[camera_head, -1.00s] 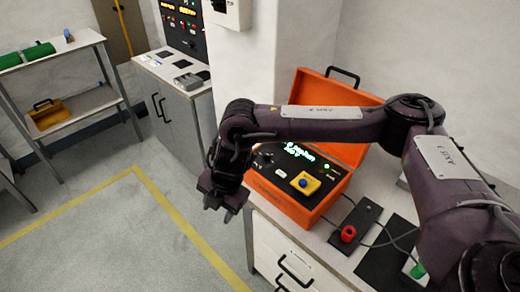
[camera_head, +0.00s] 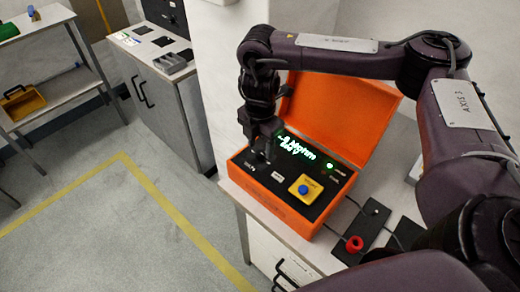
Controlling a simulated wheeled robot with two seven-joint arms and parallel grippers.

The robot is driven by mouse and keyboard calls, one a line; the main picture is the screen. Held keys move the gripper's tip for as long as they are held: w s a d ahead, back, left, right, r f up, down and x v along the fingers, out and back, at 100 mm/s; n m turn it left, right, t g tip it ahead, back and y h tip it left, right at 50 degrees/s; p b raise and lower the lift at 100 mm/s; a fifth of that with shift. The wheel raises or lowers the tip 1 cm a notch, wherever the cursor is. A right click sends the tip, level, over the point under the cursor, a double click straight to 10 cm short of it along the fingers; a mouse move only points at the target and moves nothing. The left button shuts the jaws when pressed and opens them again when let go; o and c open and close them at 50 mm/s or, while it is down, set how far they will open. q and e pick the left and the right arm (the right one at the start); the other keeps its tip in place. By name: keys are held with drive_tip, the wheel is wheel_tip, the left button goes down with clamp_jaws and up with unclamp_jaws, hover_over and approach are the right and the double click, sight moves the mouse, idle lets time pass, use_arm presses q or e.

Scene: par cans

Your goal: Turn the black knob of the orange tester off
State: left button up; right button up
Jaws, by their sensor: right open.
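The orange tester (camera_head: 266,198) is an open case on the bench, with its lid raised at the back. Its black panel carries a lit green display (camera_head: 297,147), a green lamp (camera_head: 329,166) and a yellow box with a blue button (camera_head: 304,189). My right gripper (camera_head: 260,148) points down over the panel's left part, left of the display. It is open. The black knob cannot be made out clearly; the dark gripper covers that part of the panel, and I cannot tell whether they touch. My left gripper is not in view.
A black box with a red plug (camera_head: 354,244) and cables lies right of the case. My right arm spans the upper right. A white pillar (camera_head: 222,60) stands behind. A grey cabinet (camera_head: 165,100) and a shelf (camera_head: 60,90) stand left. The floor with yellow lines is clear.

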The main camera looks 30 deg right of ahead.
sight(260, 155)
drive_tip(key=shift+w+d+f, duration=0.1)
drive_tip(key=shift+w+f, duration=0.05)
drive_tip(key=shift+f, duration=0.45)
drive_tip(key=shift+w+d+f, duration=0.1)
drive_tip(key=shift+f, duration=0.5)
drive_tip(key=shift+a+f, duration=0.1)
drive_tip(key=shift+f, duration=0.05)
drive_tip(key=c, duration=1)
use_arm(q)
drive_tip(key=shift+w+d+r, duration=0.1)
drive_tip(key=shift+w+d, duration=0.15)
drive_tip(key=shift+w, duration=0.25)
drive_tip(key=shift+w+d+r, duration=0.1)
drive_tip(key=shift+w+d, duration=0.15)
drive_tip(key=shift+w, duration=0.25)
